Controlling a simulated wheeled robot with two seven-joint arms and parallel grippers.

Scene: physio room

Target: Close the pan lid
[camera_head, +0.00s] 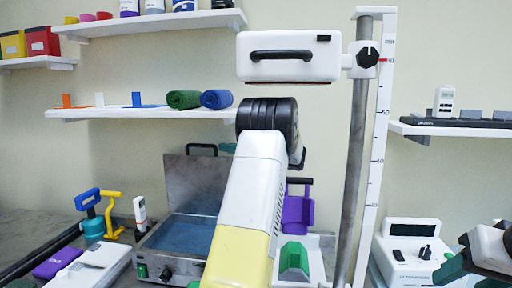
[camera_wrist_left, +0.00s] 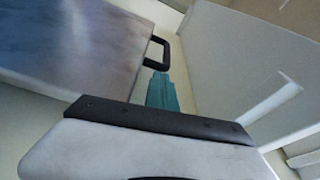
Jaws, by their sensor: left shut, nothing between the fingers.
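The pan (camera_head: 180,235) is a grey metal basin on the bench, left of my left arm. Its lid (camera_head: 196,182) stands open, upright at the back, with a black handle (camera_head: 201,147) on its top edge. My left gripper (camera_head: 228,148) shows only as a bit of teal beside the lid's upper right; my arm hides the rest. In the left wrist view the teal fingers (camera_wrist_left: 162,92) are shut and empty, close to the lid's handle (camera_wrist_left: 157,52); contact cannot be told. The lid (camera_wrist_left: 75,40) fills the upper left there. My right gripper (camera_head: 462,262) is partly visible at the lower right.
A white height-scale post (camera_head: 372,150) with a white box (camera_head: 288,57) stands right of my left arm. A shelf (camera_head: 150,112) with rolled towels hangs above the pan. A blue-and-yellow tool (camera_head: 95,215) and a white device (camera_head: 408,250) stand on the bench.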

